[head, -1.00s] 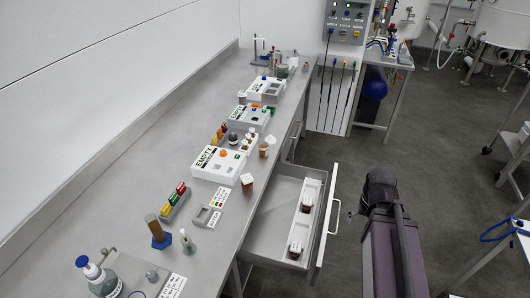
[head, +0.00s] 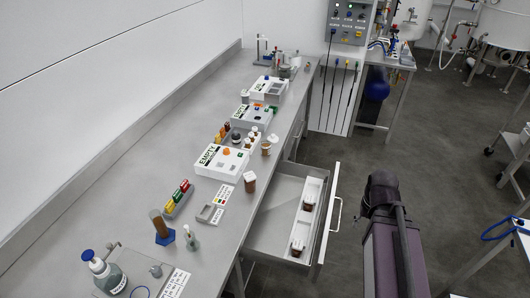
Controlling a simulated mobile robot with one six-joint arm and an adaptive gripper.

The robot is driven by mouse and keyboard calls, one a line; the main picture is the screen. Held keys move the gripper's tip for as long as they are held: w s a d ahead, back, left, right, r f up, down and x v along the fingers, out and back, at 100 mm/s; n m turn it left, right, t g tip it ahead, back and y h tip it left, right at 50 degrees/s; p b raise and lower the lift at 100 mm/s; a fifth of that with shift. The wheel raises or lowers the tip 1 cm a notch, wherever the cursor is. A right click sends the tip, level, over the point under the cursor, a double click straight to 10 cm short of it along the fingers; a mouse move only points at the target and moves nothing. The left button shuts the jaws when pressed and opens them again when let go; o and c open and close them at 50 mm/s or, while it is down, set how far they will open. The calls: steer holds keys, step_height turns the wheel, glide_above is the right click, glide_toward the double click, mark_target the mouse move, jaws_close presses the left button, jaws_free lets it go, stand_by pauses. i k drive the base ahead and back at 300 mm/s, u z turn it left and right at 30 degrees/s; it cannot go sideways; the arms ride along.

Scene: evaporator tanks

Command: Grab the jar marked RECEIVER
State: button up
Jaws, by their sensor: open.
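Two small brown jars with white labels lie in a white tray in the open drawer, one farther back (head: 308,206) and one nearer (head: 298,246). Another brown jar with a white lid (head: 249,184) stands on the bench edge by the drawer. A further brown jar with a pale lid (head: 266,149) stands farther back. The lettering on all of them is too small to read, so I cannot tell which is marked RECEIVER. My purple arm stands right of the drawer; my gripper cannot be made out.
The drawer (head: 267,236) is pulled out from the bench, its handle (head: 337,215) facing my arm. White boxes (head: 221,160), a vial rack (head: 179,199), a blue-based cylinder (head: 161,228) and a pump bottle (head: 104,274) crowd the bench.

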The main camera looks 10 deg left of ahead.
mark_target(266, 144)
steer(key=k, duration=0.55)
steer(key=z, duration=0.1)
steer(key=i, duration=1.4)
steer(key=u, duration=0.6)
